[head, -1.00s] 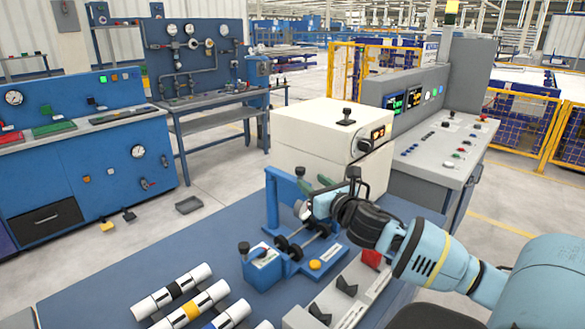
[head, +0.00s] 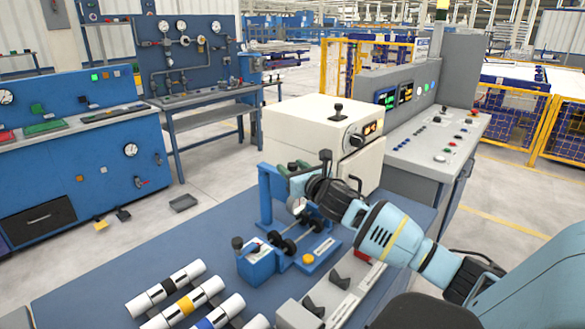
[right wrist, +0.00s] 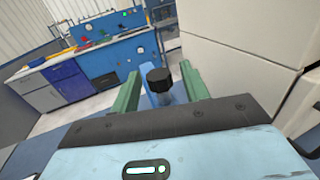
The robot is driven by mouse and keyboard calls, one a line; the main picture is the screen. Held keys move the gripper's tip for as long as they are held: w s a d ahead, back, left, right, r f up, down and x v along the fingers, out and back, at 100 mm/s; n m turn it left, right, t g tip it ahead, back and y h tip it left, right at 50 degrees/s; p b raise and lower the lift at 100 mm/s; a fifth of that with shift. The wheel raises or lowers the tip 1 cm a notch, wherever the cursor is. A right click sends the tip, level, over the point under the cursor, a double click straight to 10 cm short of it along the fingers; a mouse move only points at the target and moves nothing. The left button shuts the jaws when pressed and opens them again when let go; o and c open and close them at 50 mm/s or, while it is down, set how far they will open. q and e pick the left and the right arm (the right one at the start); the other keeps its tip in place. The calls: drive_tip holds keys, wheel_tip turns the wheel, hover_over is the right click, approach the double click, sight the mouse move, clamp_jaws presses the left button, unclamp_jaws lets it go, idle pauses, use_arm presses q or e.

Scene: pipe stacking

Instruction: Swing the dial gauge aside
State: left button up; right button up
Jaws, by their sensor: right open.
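My right gripper (head: 289,170) is at the top of the blue gauge stand (head: 265,192) on the blue bench. Its green fingers are apart. In the right wrist view, a black knob (right wrist: 158,78) on a light blue post stands between the two open fingers (right wrist: 161,88), with space on both sides. The pale round dial gauge (head: 297,205) hangs just below the gripper, partly hidden by it. Below it, the blue roller fixture (head: 290,247) has black rollers and a yellow button. My left gripper is not in view.
Several silver pipes with coloured bands (head: 175,287) lie at the front left of the bench. A white machine box (head: 305,135) stands close behind the stand. A light block with dark V-shaped rests (head: 325,290) is at front right.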

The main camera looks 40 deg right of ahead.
drive_tip(key=shift+w, duration=0.25)
drive_tip(key=shift+c, duration=0.3)
clamp_jaws()
